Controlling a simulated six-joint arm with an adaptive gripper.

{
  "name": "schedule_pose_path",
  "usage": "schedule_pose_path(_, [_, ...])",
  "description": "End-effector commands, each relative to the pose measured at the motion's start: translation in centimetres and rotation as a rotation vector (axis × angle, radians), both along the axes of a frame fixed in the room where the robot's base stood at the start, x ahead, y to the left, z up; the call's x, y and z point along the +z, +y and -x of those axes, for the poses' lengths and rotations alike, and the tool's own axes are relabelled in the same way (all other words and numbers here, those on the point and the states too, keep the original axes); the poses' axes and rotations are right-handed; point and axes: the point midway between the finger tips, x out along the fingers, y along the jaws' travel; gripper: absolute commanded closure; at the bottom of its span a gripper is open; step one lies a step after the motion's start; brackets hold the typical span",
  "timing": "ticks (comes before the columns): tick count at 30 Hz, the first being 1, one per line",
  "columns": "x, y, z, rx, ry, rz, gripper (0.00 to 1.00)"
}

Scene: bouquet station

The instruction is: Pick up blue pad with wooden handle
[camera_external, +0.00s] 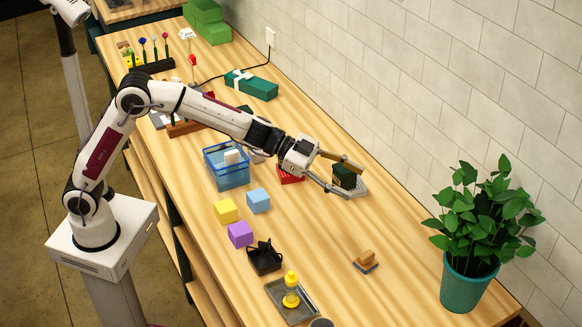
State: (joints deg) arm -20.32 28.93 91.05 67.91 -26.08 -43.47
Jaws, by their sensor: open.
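The blue pad with wooden handle (366,262) is a small stamp-like block with a tan grip on top and a blue base. It sits on the wooden table at the lower right, left of the potted plant. My gripper (359,180) is farther back on the table, above the pad in the picture and clear of it. Its fingers are open, with a dark green block (344,178) showing between them. I cannot tell whether the fingers touch that block.
A potted plant (468,283) stands right of the pad. A grey tray with a yellow bottle (291,292), a black bow-topped box (264,257) and coloured cubes (240,234) lie to its left. A blue bin (227,169) and red item (290,176) are farther back. The table around the pad is clear.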

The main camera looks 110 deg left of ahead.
Motion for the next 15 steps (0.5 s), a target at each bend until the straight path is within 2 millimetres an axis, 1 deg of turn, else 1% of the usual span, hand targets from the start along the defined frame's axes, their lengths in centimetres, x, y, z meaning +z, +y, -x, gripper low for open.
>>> schedule_pose_path(1, [-1.2, 0.2, -0.6, -0.02, 0.004, 0.007, 0.47])
schedule_pose_path(6, [-4.6, 0.2, -2.0, -0.107, 0.017, 0.036, 0.47])
schedule_pose_path(11, [-8.2, 0.1, -2.7, -0.189, 0.041, 0.069, 0.47])
schedule_pose_path(15, [-11.7, 0.0, -2.8, -0.264, 0.07, 0.103, 0.47])
